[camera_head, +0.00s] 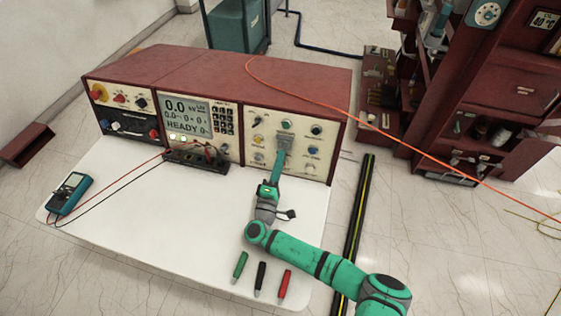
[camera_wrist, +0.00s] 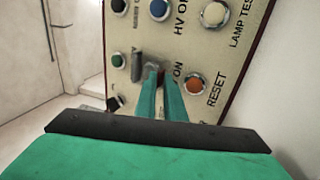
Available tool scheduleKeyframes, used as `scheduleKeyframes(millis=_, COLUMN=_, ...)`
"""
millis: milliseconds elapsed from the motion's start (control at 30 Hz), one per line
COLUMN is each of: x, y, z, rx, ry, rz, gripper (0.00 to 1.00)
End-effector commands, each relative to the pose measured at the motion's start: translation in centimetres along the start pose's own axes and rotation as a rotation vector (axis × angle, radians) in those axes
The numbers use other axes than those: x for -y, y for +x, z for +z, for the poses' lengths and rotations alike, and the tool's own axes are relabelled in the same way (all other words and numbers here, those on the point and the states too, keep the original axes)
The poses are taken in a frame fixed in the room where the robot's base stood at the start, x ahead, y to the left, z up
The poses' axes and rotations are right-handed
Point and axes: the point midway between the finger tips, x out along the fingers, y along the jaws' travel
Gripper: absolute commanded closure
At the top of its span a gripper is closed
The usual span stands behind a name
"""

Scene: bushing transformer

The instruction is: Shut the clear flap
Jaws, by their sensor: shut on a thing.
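The clear flap (camera_head: 286,139) shows as a small greyish, see-through piece on the right-hand control panel of the red console, just above my fingertips. My gripper (camera_head: 281,157) reaches up to the panel from the front, its green fingers close together and shut on the flap. In the wrist view the fingertips of my gripper (camera_wrist: 156,76) are at the panel face, with a small dark part between them. A grey upright piece (camera_wrist: 137,66) stands just left of them. The fingers hide part of the flap, and its exact angle cannot be told.
An orange button (camera_wrist: 194,83) marked RESET and a blue button (camera_wrist: 159,9) are close to the fingers. A teal multimeter (camera_head: 69,192) with leads lies left on the white table (camera_head: 150,245). Several coloured probes (camera_head: 262,279) lie near its front edge. An orange cable (camera_head: 400,150) crosses the console top.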

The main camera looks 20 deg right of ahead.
Motion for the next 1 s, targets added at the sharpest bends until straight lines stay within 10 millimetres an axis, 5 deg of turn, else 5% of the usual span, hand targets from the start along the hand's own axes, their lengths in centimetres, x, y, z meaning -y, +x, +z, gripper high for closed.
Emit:
scheduleKeyframes(millis=267, x=0.2, y=0.3, z=0.6, rx=0.008, ry=-0.004, rz=-0.005, gripper=1.00)
scheduleKeyframes(millis=300, x=0.3, y=0.3, z=0.6, rx=0.009, ry=-0.005, rz=-0.005, gripper=0.81)
scheduleKeyframes(millis=333, x=0.2, y=0.3, z=0.7, rx=0.009, ry=-0.005, rz=-0.005, gripper=0.74)
scheduleKeyframes(millis=667, x=0.0, y=0.2, z=0.5, rx=0.007, ry=-0.002, rz=-0.003, gripper=0.74)
scheduleKeyframes(millis=1000, x=-4.6, y=0.2, z=1.0, rx=0.010, ry=0.002, rz=0.001, gripper=0.68)
